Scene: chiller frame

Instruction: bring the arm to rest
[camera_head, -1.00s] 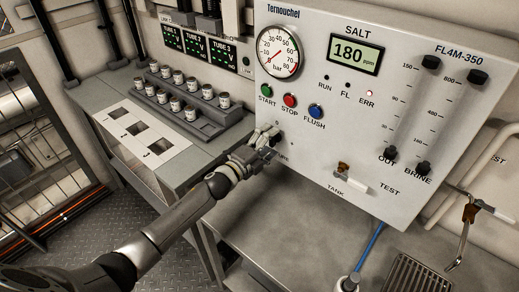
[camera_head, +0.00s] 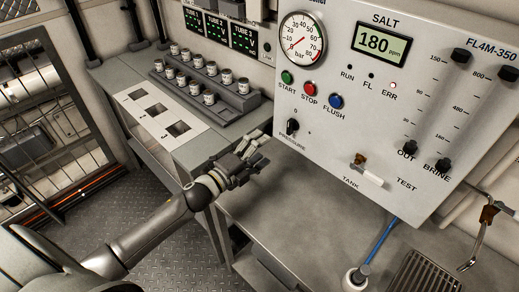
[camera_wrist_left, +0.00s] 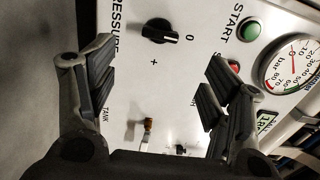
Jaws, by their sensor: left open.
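My left gripper (camera_head: 255,154) is open and empty, in front of the lower left part of the white control panel (camera_head: 345,115). In the left wrist view its two fingers (camera_wrist_left: 155,85) stand wide apart, with the panel behind them. The black pressure knob (camera_head: 292,126) is up and to the right of the gripper, and apart from it. The knob also shows in the left wrist view (camera_wrist_left: 160,31), between and beyond the fingers. My right gripper is not in view.
A grey rack (camera_head: 205,90) of several small jars stands on the left bench, behind a white plate (camera_head: 160,120) with square openings. The steel worktop (camera_head: 300,215) below the panel is mostly clear. A blue hose (camera_head: 378,245) and a drain grate (camera_head: 425,275) are at the right.

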